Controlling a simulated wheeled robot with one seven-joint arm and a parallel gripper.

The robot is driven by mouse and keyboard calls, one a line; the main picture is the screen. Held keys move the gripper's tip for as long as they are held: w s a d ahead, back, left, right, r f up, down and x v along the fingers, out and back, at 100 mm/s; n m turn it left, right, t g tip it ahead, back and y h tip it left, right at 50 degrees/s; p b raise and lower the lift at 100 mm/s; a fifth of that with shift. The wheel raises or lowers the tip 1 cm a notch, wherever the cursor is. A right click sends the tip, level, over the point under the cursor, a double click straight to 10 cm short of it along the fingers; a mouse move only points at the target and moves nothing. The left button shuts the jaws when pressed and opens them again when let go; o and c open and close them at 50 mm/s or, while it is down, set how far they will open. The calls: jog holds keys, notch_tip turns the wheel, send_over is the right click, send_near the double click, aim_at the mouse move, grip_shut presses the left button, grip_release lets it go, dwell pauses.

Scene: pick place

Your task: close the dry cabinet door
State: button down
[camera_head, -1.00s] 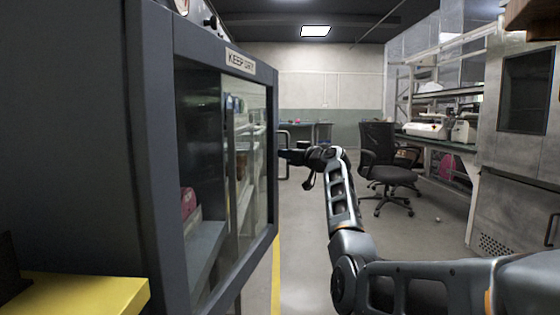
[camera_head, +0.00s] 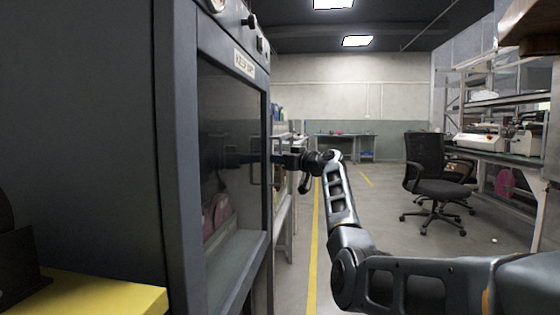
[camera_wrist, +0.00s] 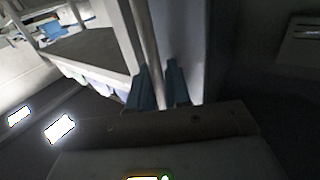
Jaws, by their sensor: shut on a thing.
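The dry cabinet (camera_head: 100,130) stands upright and fills the left of the head view. Its door (camera_head: 265,190) has a dark frame, a glass pane and a KEEP DRY label (camera_head: 245,63). The door sits close along the cabinet front, and I cannot tell whether it is fully shut. My gripper (camera_head: 282,160) is at the door's far edge, with its reflection in the glass. In the wrist view, the two blue fingers of my gripper (camera_wrist: 160,88) are on either side of the pale upright handle bar (camera_wrist: 148,38). The fingers' contact with it is partly hidden.
A yellow surface (camera_head: 95,295) is at the lower left. A black office chair (camera_head: 437,172) stands to the right, before a bench with equipment (camera_head: 485,141). A far table (camera_head: 345,137) is at the back. The floor between cabinet and chair is clear, with a yellow line (camera_head: 315,240).

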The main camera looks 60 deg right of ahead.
jog(key=shift+w+a+f, duration=0.1)
jog(key=shift+w+a, duration=0.15)
jog(key=shift+w, duration=0.1)
jog(key=c, duration=1.3)
grip_release()
jog(key=shift+w+a, duration=0.1)
jog(key=v, duration=0.2)
jog(key=p+v, duration=0.1)
jog(key=v, duration=0.2)
jog(key=p+v, duration=0.1)
jog(key=v, duration=0.1)
jog(key=shift+s+d, duration=0.25)
jog(key=shift+o, duration=0.2)
jog(key=shift+s, duration=0.25)
jog(key=shift+o, duration=0.8)
jog(key=shift+a, duration=0.2)
jog(key=shift+s+d, duration=0.1)
jog(key=shift+s+d, duration=0.4)
jog(key=shift+s, duration=0.35)
jog(key=shift+c, duration=1.1)
jog(key=s+d, duration=0.3)
jog(key=s, duration=0.4)
jog(key=shift+d, duration=0.3)
